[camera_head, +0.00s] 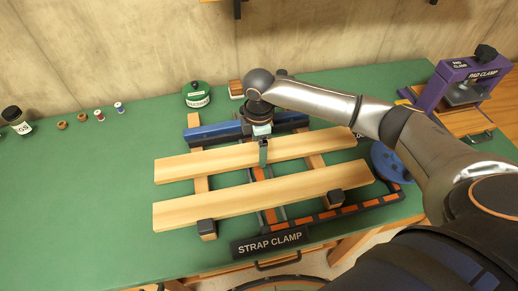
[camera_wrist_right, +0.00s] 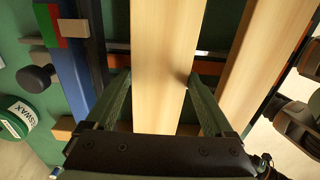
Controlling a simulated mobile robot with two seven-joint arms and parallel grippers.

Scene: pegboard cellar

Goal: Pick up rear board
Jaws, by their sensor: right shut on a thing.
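The rear board (camera_head: 218,162) is a long pale plank lying across two wooden cross rails, near the blue bar. My right gripper (camera_head: 263,158) comes down over its middle from behind. In the right wrist view the rear board (camera_wrist_right: 165,65) runs between the two fingers of my right gripper (camera_wrist_right: 160,105), which is shut on it. Whether the board is clear of the rails I cannot tell. A similar front board (camera_head: 260,197) lies nearly parallel, closer to me, with a gap between them. My left gripper is not in view.
The strap clamp sign (camera_head: 270,242) is at the front. A blue bar (camera_head: 213,134) lies behind, with a green tin (camera_head: 196,95) beyond. A purple pad clamp (camera_head: 462,79) stands right. The left bench is mostly clear.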

